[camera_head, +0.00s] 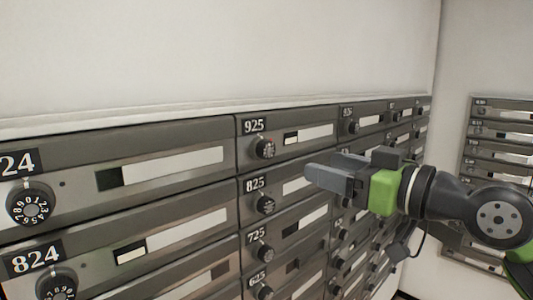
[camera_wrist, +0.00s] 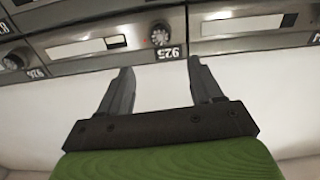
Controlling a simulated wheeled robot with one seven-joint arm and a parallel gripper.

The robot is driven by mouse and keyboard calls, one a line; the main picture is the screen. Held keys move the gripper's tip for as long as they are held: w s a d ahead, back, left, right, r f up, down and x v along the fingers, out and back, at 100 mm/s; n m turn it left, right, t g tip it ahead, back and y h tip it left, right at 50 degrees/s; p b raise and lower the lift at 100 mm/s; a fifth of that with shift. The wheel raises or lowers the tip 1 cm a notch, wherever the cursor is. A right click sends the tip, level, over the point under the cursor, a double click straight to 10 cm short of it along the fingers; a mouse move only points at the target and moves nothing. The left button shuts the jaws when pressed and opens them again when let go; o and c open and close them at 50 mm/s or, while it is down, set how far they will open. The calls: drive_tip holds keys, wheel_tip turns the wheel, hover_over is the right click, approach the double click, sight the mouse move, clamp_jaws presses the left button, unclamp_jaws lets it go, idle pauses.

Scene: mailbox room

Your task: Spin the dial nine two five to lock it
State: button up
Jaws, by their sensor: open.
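The dial of mailbox 925 (camera_head: 265,148) is a small dark round knob with numbers around it, below its "925" label in the top row. In the wrist view the picture is upside down, and the 925 dial (camera_wrist: 160,35) sits beyond the fingertips, between their lines. My gripper (camera_head: 318,178) is in front of the mailboxes, to the right of and a little lower than the 925 dial. In the wrist view my gripper (camera_wrist: 160,66) has its two fingers spread, with nothing between them. It is apart from the dial.
The 825 dial (camera_head: 265,204) is right below, and the 725 dial (camera_head: 265,254) is under that. The larger 924-column dial (camera_head: 31,204) is at left. Bare white wall (camera_head: 220,50) rises above the boxes. Another mailbox bank (camera_head: 500,150) stands on the right wall.

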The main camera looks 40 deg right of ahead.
sight(269, 151)
drive_tip(key=w+p, duration=0.1)
drive_tip(key=w, duration=1.2)
drive_tip(key=shift+a+p, duration=0.15)
drive_tip(key=shift+p, duration=0.2)
drive_tip(key=shift+s, duration=0.1)
drive_tip(key=shift+c, duration=1.1)
drive_tip(key=c, duration=0.8)
drive_tip(key=shift+c, duration=0.2)
drive_tip(key=shift+m, duration=0.4)
